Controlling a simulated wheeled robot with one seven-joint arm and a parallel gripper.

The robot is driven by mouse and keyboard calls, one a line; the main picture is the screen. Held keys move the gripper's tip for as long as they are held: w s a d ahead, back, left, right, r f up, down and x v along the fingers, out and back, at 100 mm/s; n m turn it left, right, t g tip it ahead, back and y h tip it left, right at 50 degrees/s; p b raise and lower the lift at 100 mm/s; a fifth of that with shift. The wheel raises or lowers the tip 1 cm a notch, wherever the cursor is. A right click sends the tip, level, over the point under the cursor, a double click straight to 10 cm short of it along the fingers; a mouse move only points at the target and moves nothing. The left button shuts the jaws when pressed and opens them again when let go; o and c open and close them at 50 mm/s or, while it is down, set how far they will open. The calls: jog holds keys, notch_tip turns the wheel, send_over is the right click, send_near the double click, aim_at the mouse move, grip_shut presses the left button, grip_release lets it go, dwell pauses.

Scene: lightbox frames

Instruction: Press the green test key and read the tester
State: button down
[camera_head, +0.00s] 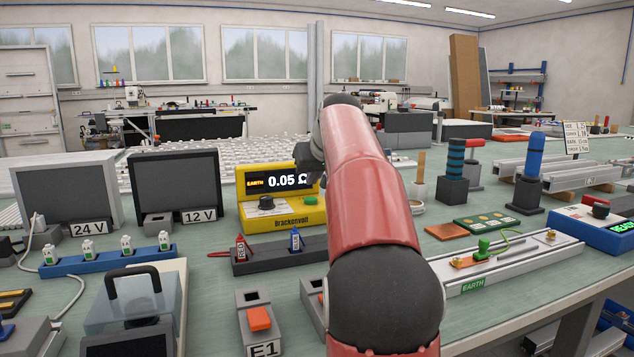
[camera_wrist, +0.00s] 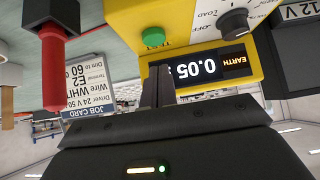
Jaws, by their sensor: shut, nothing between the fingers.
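The yellow tester (camera_head: 283,222) stands on the bench left of my arm. Its display (camera_head: 278,182) reads EARTH 0.05 Ω; the same reading shows upside down in the wrist view (camera_wrist: 200,70). The dark dial (camera_wrist: 234,24) is beside the LOAD and OFF lettering. A small gap shows; I cannot tell the depth.
Red (camera_head: 241,248) and blue (camera_head: 295,240) probes stand in a dark holder in front of the tester. A green clip (camera_head: 483,247) sits on the EARTH rail at right. The E1 block (camera_head: 260,318) is near the front. A job card (camera_wrist: 92,85) shows upside down.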

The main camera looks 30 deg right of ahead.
jog(key=v, duration=0.9)
jog(key=shift+s, duration=0.2)
jog(key=shift+r, duration=0.1)
